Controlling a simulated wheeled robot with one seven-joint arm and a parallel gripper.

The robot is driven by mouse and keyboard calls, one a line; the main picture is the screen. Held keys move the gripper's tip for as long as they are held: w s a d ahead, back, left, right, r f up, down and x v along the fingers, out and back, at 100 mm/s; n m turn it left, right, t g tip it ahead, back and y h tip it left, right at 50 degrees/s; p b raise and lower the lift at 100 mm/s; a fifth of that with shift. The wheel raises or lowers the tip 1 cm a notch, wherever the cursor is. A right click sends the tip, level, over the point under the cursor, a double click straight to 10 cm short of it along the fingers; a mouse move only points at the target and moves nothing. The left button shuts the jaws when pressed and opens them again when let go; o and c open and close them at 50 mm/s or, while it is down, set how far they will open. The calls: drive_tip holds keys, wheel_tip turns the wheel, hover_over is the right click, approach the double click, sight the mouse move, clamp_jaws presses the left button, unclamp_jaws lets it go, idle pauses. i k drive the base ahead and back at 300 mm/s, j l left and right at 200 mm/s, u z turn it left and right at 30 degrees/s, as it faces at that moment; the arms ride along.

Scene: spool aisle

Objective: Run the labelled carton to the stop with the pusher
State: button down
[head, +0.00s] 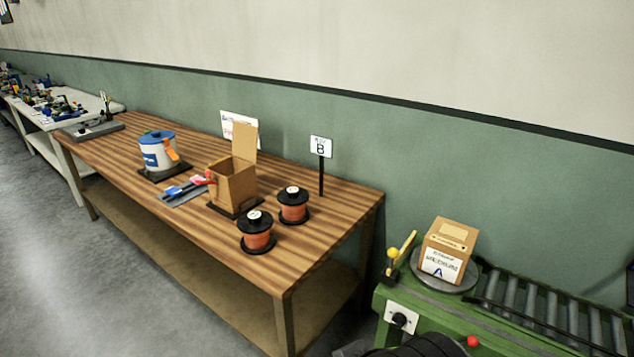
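The labelled carton (450,247) is a brown box with tape on top and a white label with a blue "A" on its front face. It sits on a round grey plate (430,282) on a green machine bench (420,300) at the right. A yellow bar with a yellow ball knob (393,253), perhaps the pusher, stands just left of the carton, apart from it. Right of the plate runs a roller track (540,305). I cannot make out a stop. Dark parts at the bottom edge seem to be my arm; my gripper does not show.
The bench front has a black knob (400,319) and a red button (472,341). A wooden table (310,262) to the left holds an open carton (234,184), orange spools (257,236) and a white-blue tub (158,152). A "B" sign (320,147) stands there. Grey floor lies open at left.

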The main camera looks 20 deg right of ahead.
sight(390, 275)
drive_tip(key=z, duration=1.65)
